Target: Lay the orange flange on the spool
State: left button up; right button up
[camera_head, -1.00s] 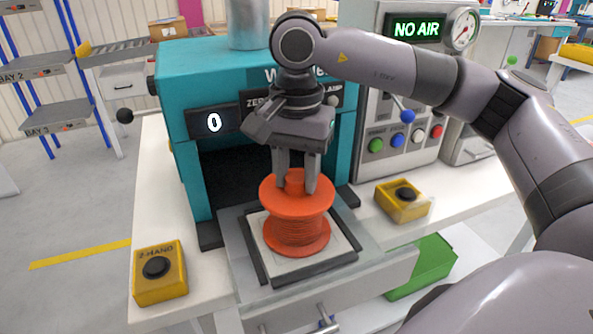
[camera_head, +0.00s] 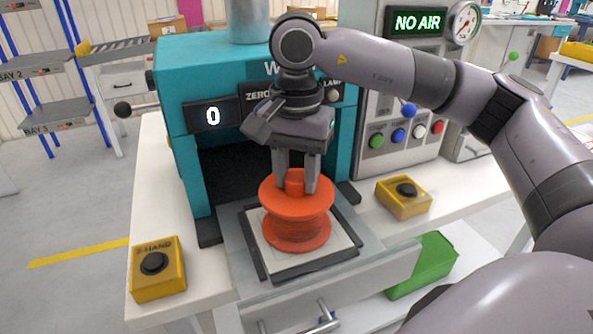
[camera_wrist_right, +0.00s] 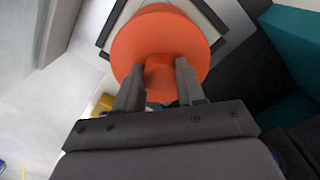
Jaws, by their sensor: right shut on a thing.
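The orange flange (camera_head: 297,202) is a round disc with a raised hub, lying flat on top of the spool. The spool (camera_head: 297,227) is wound in orange-red and stands upright on the white plate (camera_head: 342,239) in front of the teal machine. My right gripper (camera_head: 296,188) points down with its two fingers shut on the flange's hub. Whether the flange fully touches the spool all round I cannot tell. My left gripper is not in view.
The teal welder (camera_head: 210,75) stands close behind the spool, its dark opening facing me. Yellow two-hand buttons sit at left (camera_head: 158,270) and right (camera_head: 403,198). A control panel (camera_head: 400,95) reads NO AIR. A green bin (camera_head: 422,265) is below the bench at right.

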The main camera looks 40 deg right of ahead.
jog(key=o, duration=1.1)
jog(key=shift+r, duration=0.1)
notch_tip(320, 180, up, 7)
jog(key=shift+p, duration=0.35)
